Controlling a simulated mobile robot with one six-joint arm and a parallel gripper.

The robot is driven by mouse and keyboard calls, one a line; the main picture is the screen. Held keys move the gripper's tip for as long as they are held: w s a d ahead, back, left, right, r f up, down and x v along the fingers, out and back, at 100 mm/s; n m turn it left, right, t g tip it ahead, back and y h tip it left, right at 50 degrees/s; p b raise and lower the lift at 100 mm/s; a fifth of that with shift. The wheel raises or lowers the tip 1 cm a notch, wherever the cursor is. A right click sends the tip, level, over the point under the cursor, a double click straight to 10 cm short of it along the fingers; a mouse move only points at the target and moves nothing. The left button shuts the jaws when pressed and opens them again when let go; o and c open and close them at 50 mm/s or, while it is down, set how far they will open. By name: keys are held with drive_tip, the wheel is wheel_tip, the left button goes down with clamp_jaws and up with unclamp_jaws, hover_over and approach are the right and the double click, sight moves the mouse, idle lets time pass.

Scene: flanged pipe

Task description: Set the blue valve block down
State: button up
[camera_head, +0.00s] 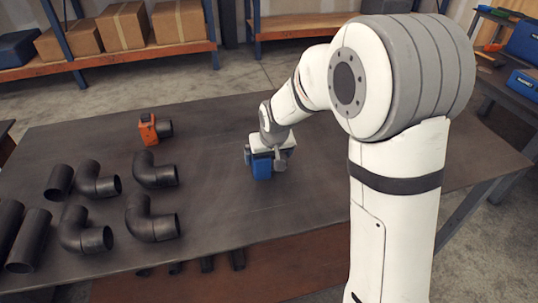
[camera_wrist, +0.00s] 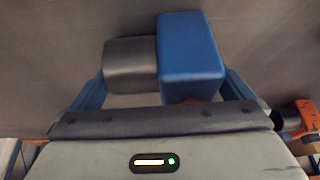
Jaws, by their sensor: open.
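The blue valve block (camera_head: 261,168) is under my gripper (camera_head: 267,152) near the middle of the table, and appears to rest on the tabletop. In the wrist view the blue valve block (camera_wrist: 188,55) has a dark grey cylindrical stub (camera_wrist: 130,65) on its left side. My gripper's blue fingers stand apart on either side of the block and stub, with the part between them. The gripper is open. The lower part of the block is hidden by the gripper body, and finger contact is hard to tell.
An orange valve block (camera_head: 148,130) with a dark stub stands farther back left. Several black pipe elbows (camera_head: 152,172) and straight pipes (camera_head: 30,240) lie on the table's left. The table (camera_head: 225,215) is bare around the blue block. A shelf (camera_head: 110,60) with cardboard boxes stands behind.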

drive_tip(key=v, duration=1.2)
drive_tip(key=s+d+m, duration=0.1)
drive_tip(key=s+d, duration=0.6)
drive_tip(key=s, duration=0.4)
drive_tip(key=s+d+f+m+g+h, duration=0.1)
drive_tip(key=s+d+m, duration=0.1)
drive_tip(key=s+d, duration=0.6)
drive_tip(key=s, duration=0.2)
drive_tip(key=shift+s+f+g, duration=0.2)
drive_tip(key=shift+s+g, duration=0.1)
drive_tip(key=shift+s, duration=0.1)
drive_tip(key=shift+d, duration=0.15)
drive_tip(key=shift+r, duration=0.15)
